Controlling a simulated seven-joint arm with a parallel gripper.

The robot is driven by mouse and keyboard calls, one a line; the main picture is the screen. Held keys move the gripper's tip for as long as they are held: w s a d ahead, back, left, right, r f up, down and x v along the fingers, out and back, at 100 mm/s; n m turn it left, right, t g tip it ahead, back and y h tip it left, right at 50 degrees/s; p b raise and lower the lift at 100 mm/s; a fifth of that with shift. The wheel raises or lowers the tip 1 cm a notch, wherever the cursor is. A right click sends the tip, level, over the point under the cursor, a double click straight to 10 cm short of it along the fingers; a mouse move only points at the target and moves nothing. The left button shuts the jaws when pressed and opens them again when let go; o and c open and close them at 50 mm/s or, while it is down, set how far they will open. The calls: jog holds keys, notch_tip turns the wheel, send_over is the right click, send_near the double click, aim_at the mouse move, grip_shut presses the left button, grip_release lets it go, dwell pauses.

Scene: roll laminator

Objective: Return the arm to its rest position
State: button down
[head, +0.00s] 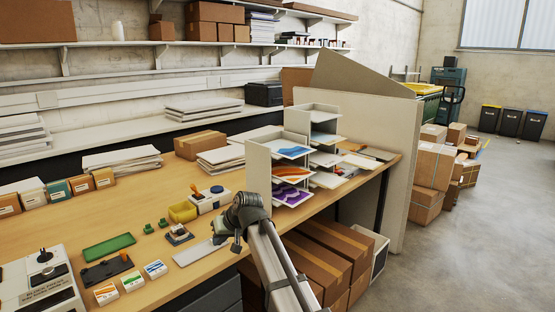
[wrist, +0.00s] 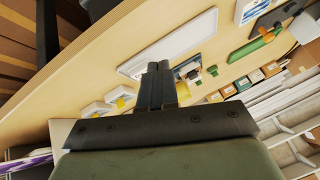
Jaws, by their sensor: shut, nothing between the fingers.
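My gripper shows in the wrist view (wrist: 158,68) with its two dark fingers together and nothing between them. In the head view, my arm rises from the bottom and bends over the desk's front edge. The gripper end there is small and partly hidden by my wrist, in front of the white device with a dark blue top (head: 210,199). The wooden desk (head: 165,185) runs beneath. No object is held. In the wrist view, the fingertips appear over the desk top (wrist: 85,75), near the edge of a flat white panel (wrist: 175,42).
An upright paper sorter (head: 258,165) stands just right of my gripper, with a grey partition (head: 400,150) behind. A yellow bin (head: 182,212), green tray (head: 109,247) and white machine (head: 40,283) lie left. Cardboard boxes (head: 330,250) sit below the desk edge.

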jog(key=s+d+f+m+g+h, duration=0.1)
jog(key=s+d+f, duration=0.55)
jog(key=f, duration=0.65)
jog(key=s+d+f+m+g+h, duration=0.2)
jog(key=s+d+f, duration=0.45)
jog(key=f, duration=0.65)
jog(key=s+d+f+m+g+h, duration=0.1)
jog(key=s+d+f, duration=0.3)
jog(key=d+f, duration=0.65)
jog(key=s+d+f+g, duration=0.2)
jog(key=s+d+f, duration=0.2)
jog(key=s, duration=0.7)
jog(key=s+d+f+m+g+h, duration=0.1)
jog(key=s+d+f, duration=0.3)
jog(key=s+f, duration=0.4)
jog(key=s+d+f+g+h, duration=0.1)
jog(key=s+d+f+g, duration=0.2)
jog(key=s+f, duration=0.4)
jog(key=s+d, duration=0.1)
jog(key=s, duration=0.6)
jog(key=shift+m+g, duration=0.3)
jog(key=shift+s, duration=0.1)
